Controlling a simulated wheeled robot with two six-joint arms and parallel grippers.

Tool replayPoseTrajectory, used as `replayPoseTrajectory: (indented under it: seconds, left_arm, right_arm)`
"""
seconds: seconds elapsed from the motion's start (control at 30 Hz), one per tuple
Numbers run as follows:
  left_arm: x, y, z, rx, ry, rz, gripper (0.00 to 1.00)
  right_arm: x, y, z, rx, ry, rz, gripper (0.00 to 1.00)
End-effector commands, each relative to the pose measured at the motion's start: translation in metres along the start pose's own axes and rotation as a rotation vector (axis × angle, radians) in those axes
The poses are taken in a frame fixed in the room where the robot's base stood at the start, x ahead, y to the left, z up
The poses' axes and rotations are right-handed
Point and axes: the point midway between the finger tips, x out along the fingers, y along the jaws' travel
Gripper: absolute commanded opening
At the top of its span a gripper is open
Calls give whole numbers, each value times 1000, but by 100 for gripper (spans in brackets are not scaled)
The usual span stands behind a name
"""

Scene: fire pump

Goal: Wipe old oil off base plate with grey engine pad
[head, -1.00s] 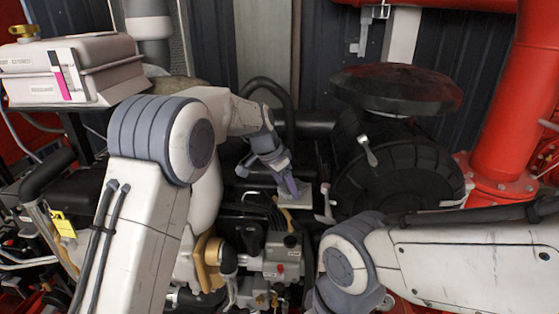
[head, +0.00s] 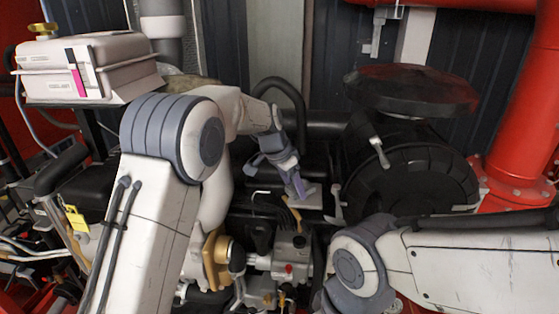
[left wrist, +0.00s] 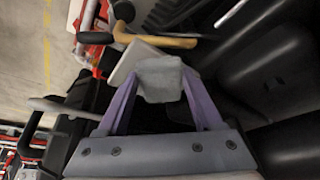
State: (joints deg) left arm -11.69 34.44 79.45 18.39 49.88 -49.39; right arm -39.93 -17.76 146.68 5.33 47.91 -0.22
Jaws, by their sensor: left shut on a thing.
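In the left wrist view the two fingers (left wrist: 160,92) are shut on the sides of the grey engine pad (left wrist: 159,76). The pad's far edge overlaps the pale plate (left wrist: 127,62) there; I cannot tell whether they touch. No oil mark can be made out. My right arm crosses the lower right of the head view, but its gripper is out of the picture.
A tan curved handle (left wrist: 158,41) lies close beyond the plate; it also shows in the head view (head: 292,213). A black ribbed engine housing (head: 408,182) stands to the right of the plate. A pale case (head: 88,68) sits at the upper left. Hoses and pump parts crowd the front.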

Motion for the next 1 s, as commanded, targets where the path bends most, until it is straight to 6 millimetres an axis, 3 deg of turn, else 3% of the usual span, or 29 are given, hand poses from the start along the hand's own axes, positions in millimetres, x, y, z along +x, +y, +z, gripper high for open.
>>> replayPoseTrajectory:
  seconds: [0.27, 0.4, 1.0]
  left_arm:
    - [-2, -7, 7, 15, -1, 8, 15]
    - [-28, -7, -4, 18, 3, 4, 15]
    - [-75, -7, -22, 15, 0, 6, 15]
  right_arm:
    - [2, 0, 0, 0, 0, 0, 100]
    - [-13, -1, -1, -1, 0, 0, 100]
    - [-53, -4, -3, -3, 0, 0, 100]
